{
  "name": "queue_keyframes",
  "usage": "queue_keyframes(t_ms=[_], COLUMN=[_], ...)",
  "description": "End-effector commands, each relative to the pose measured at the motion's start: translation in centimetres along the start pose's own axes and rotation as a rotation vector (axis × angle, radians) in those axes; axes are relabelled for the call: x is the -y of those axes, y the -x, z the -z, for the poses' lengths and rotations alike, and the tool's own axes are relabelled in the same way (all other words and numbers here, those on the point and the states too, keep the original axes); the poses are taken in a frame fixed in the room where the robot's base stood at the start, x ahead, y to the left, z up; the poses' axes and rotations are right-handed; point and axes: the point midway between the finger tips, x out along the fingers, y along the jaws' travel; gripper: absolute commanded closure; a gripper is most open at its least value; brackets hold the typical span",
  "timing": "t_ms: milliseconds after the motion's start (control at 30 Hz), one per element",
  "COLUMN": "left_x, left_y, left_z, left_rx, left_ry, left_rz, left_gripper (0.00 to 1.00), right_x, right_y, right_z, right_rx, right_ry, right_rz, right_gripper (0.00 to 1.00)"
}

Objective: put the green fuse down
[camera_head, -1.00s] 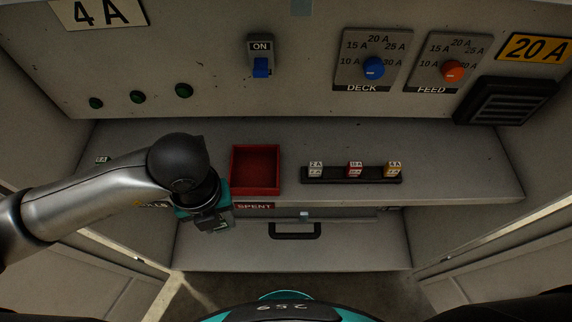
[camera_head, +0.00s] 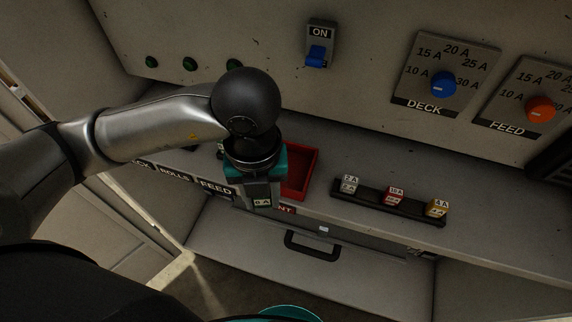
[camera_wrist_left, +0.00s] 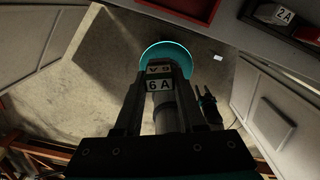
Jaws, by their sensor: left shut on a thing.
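The fuse's white label (camera_head: 263,203) faces out between the fingers. In the left wrist view the fuse (camera_wrist_left: 158,85) sits between the fingertips and its label reads 6 A. Its green colour does not show clearly, as the fingers cover most of it. A dark two-pronged shape (camera_wrist_left: 207,105) in the left wrist view may be my right gripper; its state is unclear.
The red tray (camera_head: 313,161), with a partly hidden SPENT label, stands on the shelf. A black rack (camera_head: 358,201) with a white, a red and a yellow fuse lies to its right. DECK, ROLLS and FEED labels (camera_head: 175,174) mark the shelf's left front. A drawer handle (camera_head: 311,247) is below.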

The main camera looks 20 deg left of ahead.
Motion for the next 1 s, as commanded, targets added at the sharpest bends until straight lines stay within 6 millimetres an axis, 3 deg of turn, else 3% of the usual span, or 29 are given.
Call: queue_keyframes(t_ms=[200, 600, 667, 1000], left_x=[1.8, 4.5, 4.8, 4.6], left_y=[0.4, 0.3, 0.3, -4.0], left_z=[-4.3, -10.8, -11.4, -11.2], left_rx=[0.002, 0.001, 0.000, -0.003], left_ry=[0.003, 0.001, 0.000, -0.001], left_rz=[0.002, 0.002, 0.002, -0.001], left_gripper=[1.00, 1.00, 1.00, 1.00], right_x=[-0.5, -0.7, -0.7, -0.7], right_y=[0.6, 0.8, 0.8, 0.7], right_z=[0.0, 0.0, 0.0, -0.1], right_rx=[0.001, 0.001, 0.001, 0.001], right_ry=[0.004, 0.005, 0.005, 0.004], right_rz=[-0.007, -0.009, -0.009, -0.009], right_gripper=[0.50, 0.50, 0.50, 0.50])
